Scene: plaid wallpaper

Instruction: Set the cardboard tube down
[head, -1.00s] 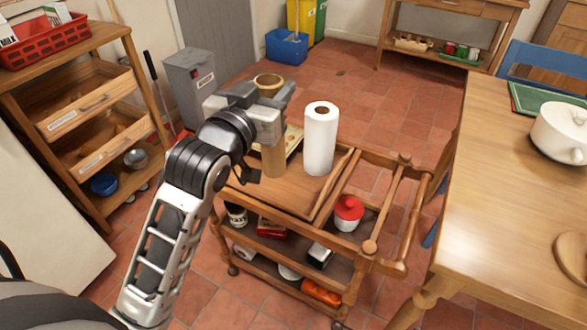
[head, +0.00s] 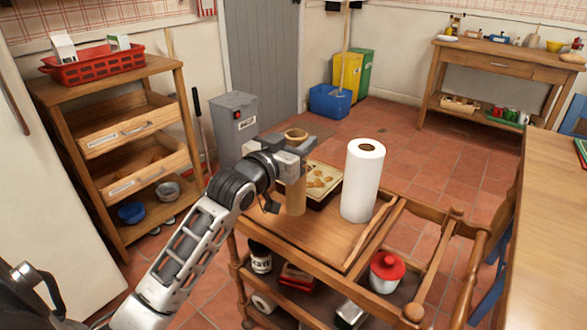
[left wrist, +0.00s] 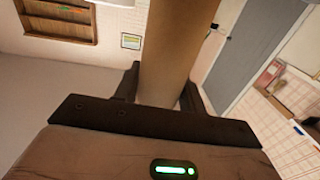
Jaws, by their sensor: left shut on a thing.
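The cardboard tube (head: 296,195) is a plain brown cylinder, upright over the top of the wooden trolley (head: 300,233), left of the white paper roll. My left gripper (head: 295,155) is shut around the tube's upper part, and the tube's open top shows above it. In the left wrist view the tube (left wrist: 172,50) stands between the two fingers (left wrist: 162,92). The tube's lower end appears at or just above the trolley top; I cannot tell whether it touches. My right gripper is not in view.
The paper roll (head: 362,182) stands close right of the tube. A shallow tray with a patterned inside (head: 322,180) lies just behind. The trolley top has clear board in front. A grey bin (head: 236,125) stands behind left, and a wooden table (head: 550,240) is at right.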

